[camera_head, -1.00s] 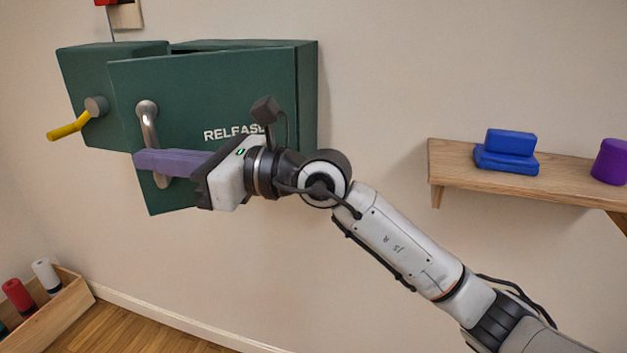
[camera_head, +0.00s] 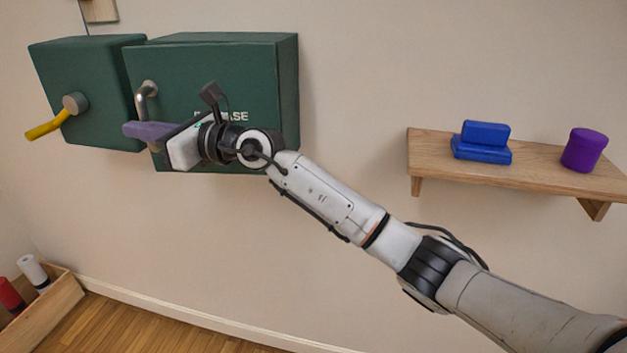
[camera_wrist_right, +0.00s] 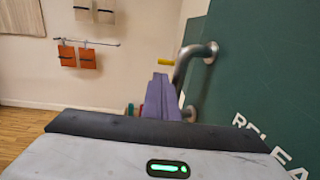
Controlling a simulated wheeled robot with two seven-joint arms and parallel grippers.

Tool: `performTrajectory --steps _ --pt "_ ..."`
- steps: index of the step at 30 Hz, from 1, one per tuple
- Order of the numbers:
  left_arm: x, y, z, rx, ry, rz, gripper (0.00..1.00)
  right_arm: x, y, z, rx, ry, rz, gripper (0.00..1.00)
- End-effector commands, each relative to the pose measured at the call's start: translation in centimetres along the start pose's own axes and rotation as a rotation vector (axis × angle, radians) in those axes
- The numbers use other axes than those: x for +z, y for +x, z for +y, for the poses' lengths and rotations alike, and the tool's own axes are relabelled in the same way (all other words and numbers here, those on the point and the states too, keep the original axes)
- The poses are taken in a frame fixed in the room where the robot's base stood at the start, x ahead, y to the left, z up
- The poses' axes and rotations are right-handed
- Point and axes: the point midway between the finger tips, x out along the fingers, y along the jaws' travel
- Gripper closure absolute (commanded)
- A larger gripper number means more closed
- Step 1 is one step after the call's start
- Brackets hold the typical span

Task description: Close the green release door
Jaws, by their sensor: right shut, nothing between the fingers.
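The green release door (camera_head: 250,85) is the front of a green wall box, with white lettering partly hidden by my arm. In the head view it lies nearly flush with the box; I cannot tell whether a small gap is left. A silver bar handle (camera_head: 146,92) stands on its left side, also seen in the right wrist view (camera_wrist_right: 191,67). My right gripper (camera_head: 142,131) is shut and empty, its purple fingers at the handle's lower part. I cannot tell whether they touch the handle or door. My left gripper is not in view.
A second green box (camera_head: 85,75) with a yellow-gripped lever (camera_head: 47,127) is on the left. A wooden shelf (camera_head: 390,150) on the right holds blue blocks (camera_head: 483,142) and a purple canister (camera_head: 584,150). A wooden crate (camera_head: 45,312) stands low at left.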

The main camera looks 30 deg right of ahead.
Motion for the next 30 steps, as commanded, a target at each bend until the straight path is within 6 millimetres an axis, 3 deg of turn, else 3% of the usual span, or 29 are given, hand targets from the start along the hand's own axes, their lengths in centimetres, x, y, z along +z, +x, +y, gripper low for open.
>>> performTrajectory --steps 6,12,30 --pt "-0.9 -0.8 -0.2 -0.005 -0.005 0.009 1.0 0.2 1.6 -1.2 -0.048 0.0 0.001 1.0" --pt "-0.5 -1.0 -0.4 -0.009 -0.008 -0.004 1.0 0.1 2.4 -2.0 -0.095 0.001 0.0 1.0" --pt "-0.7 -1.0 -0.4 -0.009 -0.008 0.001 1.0 0.0 2.6 -2.4 -0.114 0.0 0.0 1.0"
